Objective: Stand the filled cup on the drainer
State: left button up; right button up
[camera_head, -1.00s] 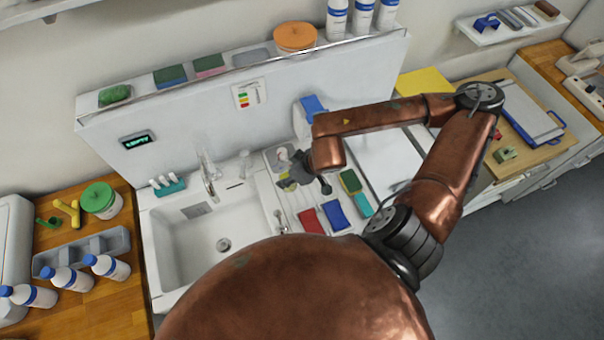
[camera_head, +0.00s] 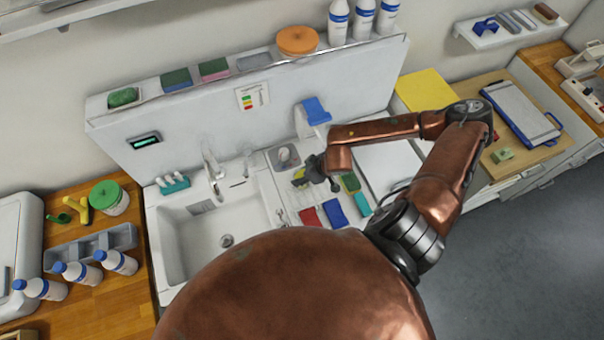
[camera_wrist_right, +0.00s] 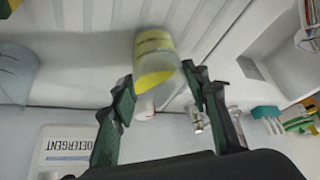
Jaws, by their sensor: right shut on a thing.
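My right gripper (camera_head: 301,177) is over the ribbed drainer (camera_head: 280,197) to the right of the sink. In the right wrist view, its green fingers (camera_wrist_right: 166,92) are shut on a clear cup (camera_wrist_right: 157,58) with yellow contents. In the head view only a small yellow-green patch of the cup (camera_head: 297,178) shows beside the fingers. The pale ribbed surface (camera_wrist_right: 75,45) lies behind the cup in the wrist view. I cannot tell whether the cup touches it. My left gripper is not in view.
The sink basin (camera_head: 225,235) lies left of the drainer. A red cloth (camera_head: 309,218) and a blue cloth (camera_head: 335,212) lie at its front, with sponges (camera_head: 351,183) nearby. A grey holder (camera_head: 284,157) stands behind. A back ledge carries an orange-lidded tub (camera_head: 297,41) and bottles (camera_head: 338,20).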

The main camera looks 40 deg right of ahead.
jog(key=shift+a, duration=0.1)
jog(key=o, duration=1.2)
jog(key=shift+o, duration=0.2)
jog(key=shift+r, duration=0.1)
jog(key=b+v, duration=0.1)
jog(key=v, duration=1.1)
jog(key=shift+b, duration=0.3)
